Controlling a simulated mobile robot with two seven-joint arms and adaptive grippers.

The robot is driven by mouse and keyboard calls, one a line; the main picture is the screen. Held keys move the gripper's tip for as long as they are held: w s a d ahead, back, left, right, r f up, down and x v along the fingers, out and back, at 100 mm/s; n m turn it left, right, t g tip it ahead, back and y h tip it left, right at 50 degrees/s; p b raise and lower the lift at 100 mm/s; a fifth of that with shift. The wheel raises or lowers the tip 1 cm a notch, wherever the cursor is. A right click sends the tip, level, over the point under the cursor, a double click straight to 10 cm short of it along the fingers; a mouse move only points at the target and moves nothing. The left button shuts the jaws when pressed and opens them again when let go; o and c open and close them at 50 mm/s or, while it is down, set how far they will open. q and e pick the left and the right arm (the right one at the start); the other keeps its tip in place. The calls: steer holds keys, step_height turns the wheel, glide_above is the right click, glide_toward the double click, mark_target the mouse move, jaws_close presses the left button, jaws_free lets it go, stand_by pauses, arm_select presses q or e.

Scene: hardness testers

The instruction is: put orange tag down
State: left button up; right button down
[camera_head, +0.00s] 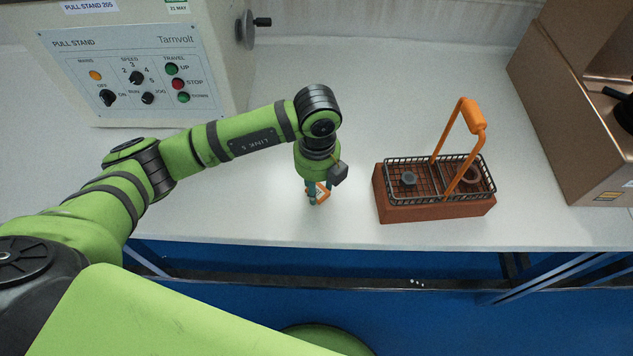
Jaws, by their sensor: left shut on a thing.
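The orange tag (322,193) is small, orange and white, and shows between and beside the fingers of my left gripper (314,196). The left gripper points down, shut on the tag, over the white bench top (285,222) near its front edge. The fingers hide part of the tag. I cannot tell whether the tag touches the bench. My right gripper is not in view.
A wire basket (432,186) with an orange handle sits on a brown block right of the gripper, holding small round parts. A pull stand control box (140,75) stands at back left. Bench behind the gripper is clear.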

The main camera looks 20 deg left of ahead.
mark_target(317, 190)
arm_select(q)
steer(key=shift+f, duration=0.2)
steer(key=o, duration=0.9)
steer(key=shift+c, duration=0.2)
steer(key=shift+r, duration=0.1)
steer(key=shift+r, duration=0.3)
step_height(317, 190, up, 12)
steer(key=b, duration=0.1)
steer(key=shift+f, duration=0.15)
steer(key=shift+d, duration=0.1)
